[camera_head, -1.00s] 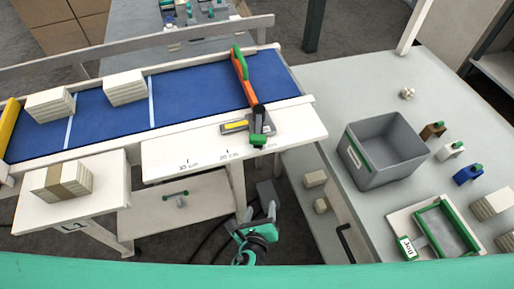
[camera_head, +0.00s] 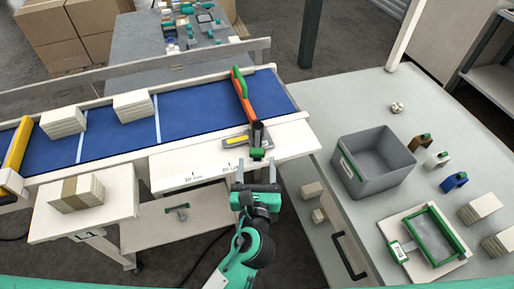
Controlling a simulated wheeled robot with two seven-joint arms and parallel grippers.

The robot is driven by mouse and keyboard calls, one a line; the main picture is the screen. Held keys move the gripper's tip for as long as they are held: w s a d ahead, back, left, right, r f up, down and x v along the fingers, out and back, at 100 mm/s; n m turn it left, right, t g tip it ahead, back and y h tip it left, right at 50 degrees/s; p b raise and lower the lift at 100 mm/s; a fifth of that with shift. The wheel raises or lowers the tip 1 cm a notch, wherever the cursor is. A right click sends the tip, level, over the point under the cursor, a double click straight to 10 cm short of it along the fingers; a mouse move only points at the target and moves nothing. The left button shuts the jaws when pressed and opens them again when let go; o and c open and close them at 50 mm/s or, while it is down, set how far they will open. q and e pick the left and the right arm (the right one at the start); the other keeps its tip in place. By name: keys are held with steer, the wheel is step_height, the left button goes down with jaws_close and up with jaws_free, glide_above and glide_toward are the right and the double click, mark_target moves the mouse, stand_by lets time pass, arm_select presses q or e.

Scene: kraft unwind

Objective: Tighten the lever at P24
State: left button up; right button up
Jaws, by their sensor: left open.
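An orange stop bar with a green top (camera_head: 242,94) stands across the blue conveyor belt. At its near end is a dark clamp (camera_head: 256,134) with a green lever knob (camera_head: 257,153), over the white ledge. My left gripper (camera_head: 256,166) is open and empty, its two fingers pointing away from me just in front of the green knob. Whether the fingers touch the knob cannot be told. No P24 label is readable. My right gripper is not in view.
The ledge has a printed cm scale (camera_head: 193,177) and a yellow-marked plate (camera_head: 234,141). Paper stacks lie on the belt and on the left side table (camera_head: 110,206). On the right, a grey bin (camera_head: 350,177) and a green-rimmed tray (camera_head: 462,250) stand on a grey table.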

mark_target(257, 156)
arm_select(q)
steer(key=w+p, duration=0.1)
steer(key=w, duration=0.4)
